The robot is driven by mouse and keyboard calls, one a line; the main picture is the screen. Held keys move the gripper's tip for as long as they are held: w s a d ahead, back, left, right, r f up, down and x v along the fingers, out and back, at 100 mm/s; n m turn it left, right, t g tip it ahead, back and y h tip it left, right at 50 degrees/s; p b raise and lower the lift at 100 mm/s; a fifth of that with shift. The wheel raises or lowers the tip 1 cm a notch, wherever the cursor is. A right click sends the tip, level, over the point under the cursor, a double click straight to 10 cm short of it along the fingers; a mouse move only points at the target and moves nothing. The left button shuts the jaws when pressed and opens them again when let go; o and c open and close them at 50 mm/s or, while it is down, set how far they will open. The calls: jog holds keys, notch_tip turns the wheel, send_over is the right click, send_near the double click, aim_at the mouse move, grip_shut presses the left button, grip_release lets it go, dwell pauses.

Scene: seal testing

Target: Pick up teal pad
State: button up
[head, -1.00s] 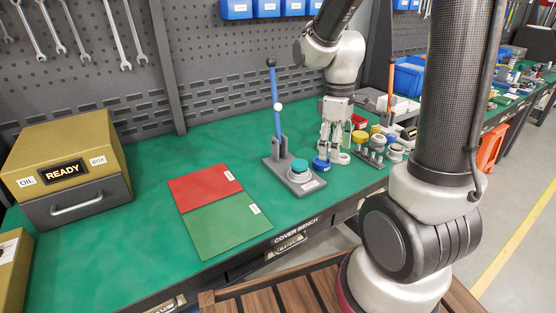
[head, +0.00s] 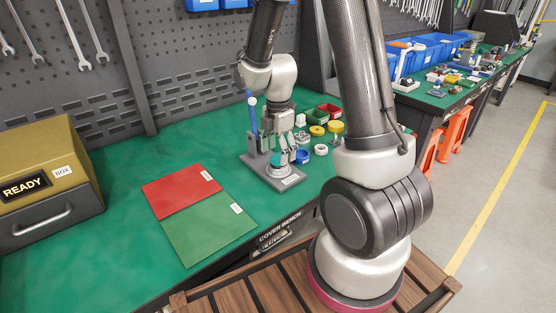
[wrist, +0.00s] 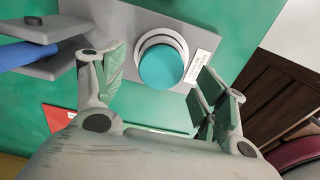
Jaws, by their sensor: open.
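The teal pad (wrist: 162,67) is a round disc in a pale ring-shaped seat on the grey lever fixture (wrist: 150,110). In the head view the fixture (head: 254,160) stands on the green bench, with its blue lever (head: 253,118) upright behind my gripper. My gripper (head: 281,156) is open and points down over the seat, hiding much of the pad. In the wrist view its fingers stand to the left and right of the pad, apart from it, and nothing is between them. I cannot tell the exact height of the fingertips above the pad.
A blue round part (head: 304,156) and a white ring (head: 320,150) stand close right of the fixture. Yellow parts (head: 317,130) and small red and green bins (head: 328,111) are behind. A red and green mat (head: 210,225) lies left. A READY box (head: 45,200) is far left.

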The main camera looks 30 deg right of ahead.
jog(key=shift+d+f, duration=0.1)
jog(key=shift+f, duration=0.6)
jog(key=c, duration=1.1)
jog(key=shift+r, duration=0.1)
jog(key=shift+c, duration=0.2)
